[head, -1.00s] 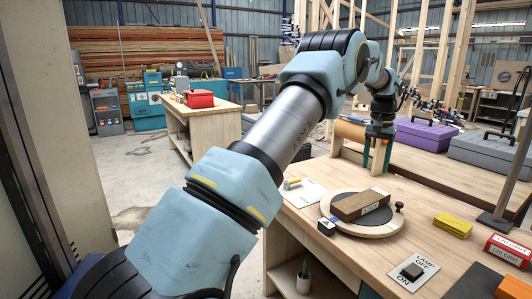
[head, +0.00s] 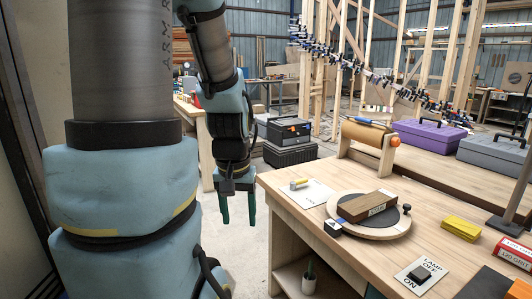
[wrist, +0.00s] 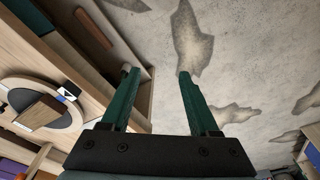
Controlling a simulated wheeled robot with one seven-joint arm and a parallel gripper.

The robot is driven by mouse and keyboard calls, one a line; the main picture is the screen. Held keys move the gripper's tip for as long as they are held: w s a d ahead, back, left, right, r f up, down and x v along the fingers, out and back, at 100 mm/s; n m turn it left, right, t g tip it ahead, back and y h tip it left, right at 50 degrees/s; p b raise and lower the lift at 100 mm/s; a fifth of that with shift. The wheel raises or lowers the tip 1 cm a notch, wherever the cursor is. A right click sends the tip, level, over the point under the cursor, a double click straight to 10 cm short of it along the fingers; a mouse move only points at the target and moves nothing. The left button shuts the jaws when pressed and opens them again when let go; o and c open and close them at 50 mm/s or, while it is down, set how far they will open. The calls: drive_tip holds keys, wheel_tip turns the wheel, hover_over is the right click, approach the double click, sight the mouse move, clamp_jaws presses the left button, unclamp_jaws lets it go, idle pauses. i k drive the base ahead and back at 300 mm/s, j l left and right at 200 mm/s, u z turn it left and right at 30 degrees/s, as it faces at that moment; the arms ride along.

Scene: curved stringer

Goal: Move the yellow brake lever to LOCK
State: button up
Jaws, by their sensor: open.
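A small yellow lever-like piece (head: 298,183) lies over a white plate (head: 312,197) at the left end of the workbench. It looks like the brake lever, but no LOCK marking is readable. Beside it is a round turntable (head: 340,208) with a dark disc and a labelled wooden block (head: 367,206) on top. My gripper (head: 238,208) points down, open and empty, left of the bench edge and apart from the lever. In the wrist view, my gripper's (wrist: 155,73) fingers are spread over the floor beside the bench, with the turntable (wrist: 14,80) to the left.
A lamp switch plate (head: 420,276), yellow block (head: 460,228) and red grit box (head: 515,250) are on the right. A wooden roller (head: 367,146) and purple case (head: 428,137) stand behind. Floor left of the bench is clear.

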sight(293, 184)
drive_tip(key=i+l+u, duration=0.3)
drive_tip(key=i, duration=0.2)
drive_tip(key=i+l+u, duration=0.3)
drive_tip(key=i, duration=0.15)
